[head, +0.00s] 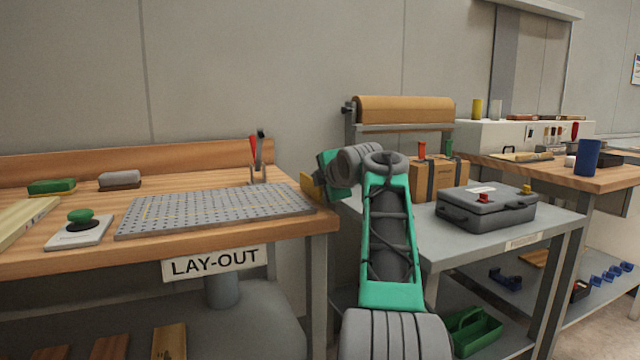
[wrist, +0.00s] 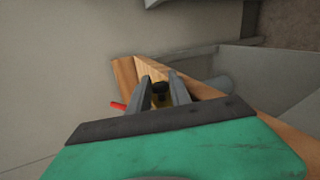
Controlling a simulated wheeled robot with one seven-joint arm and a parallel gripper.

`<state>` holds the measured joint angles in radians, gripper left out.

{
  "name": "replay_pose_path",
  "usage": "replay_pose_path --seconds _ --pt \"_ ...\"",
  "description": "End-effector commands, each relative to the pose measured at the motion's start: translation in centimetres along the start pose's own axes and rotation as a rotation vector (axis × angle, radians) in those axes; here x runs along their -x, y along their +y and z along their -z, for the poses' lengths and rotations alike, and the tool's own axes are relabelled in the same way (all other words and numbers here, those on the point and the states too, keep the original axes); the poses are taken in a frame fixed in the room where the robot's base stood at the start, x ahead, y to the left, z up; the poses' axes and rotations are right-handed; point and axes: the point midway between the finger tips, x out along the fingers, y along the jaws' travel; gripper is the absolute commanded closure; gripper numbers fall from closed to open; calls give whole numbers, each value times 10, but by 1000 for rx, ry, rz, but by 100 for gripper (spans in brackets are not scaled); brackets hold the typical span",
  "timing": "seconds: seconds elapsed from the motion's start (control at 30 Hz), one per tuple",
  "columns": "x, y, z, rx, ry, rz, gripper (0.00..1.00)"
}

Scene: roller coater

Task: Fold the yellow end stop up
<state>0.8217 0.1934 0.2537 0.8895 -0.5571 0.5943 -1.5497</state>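The yellow end stop (head: 309,186) is at the right end of the lay-out bench, partly hidden behind my gripper in the head view. In the wrist view the yellow part (wrist: 161,101) shows low between my fingers, with a dark round knob (wrist: 159,88) on or just above it. My gripper (wrist: 160,78) is open, its two grey fingers apart on either side of the knob. I cannot tell whether a finger touches it. In the head view my gripper (head: 322,174) is at the bench's right edge, beside the end stop; its fingertips are hard to make out.
A perforated grey plate (head: 215,208) lies on the wooden lay-out bench (head: 80,247), with a red-handled clamp (head: 256,155) behind it. A grey cart (head: 465,245) with a toolbox (head: 487,208) stands at right. A paper roll (head: 405,110) is behind my arm.

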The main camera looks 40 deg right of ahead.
Motion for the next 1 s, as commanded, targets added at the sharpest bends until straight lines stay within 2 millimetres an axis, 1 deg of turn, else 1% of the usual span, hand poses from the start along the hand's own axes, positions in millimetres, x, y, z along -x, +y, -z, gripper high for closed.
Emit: replay_pose_path --seconds 0.23,0.3,0.37,0.6,0.7,0.8,1.0 --pt "0 0 0 -1 0 0 71" --pt "3 1 0 -1 -1 -1 71" --pt "10 2 0 0 -1 -2 71" --pt "58 2 -1 -1 -3 -1 71" --pt "72 1 -1 -1 -2 0 71" --pt "78 0 0 -1 0 0 71" --pt "78 0 0 -1 1 0 71"
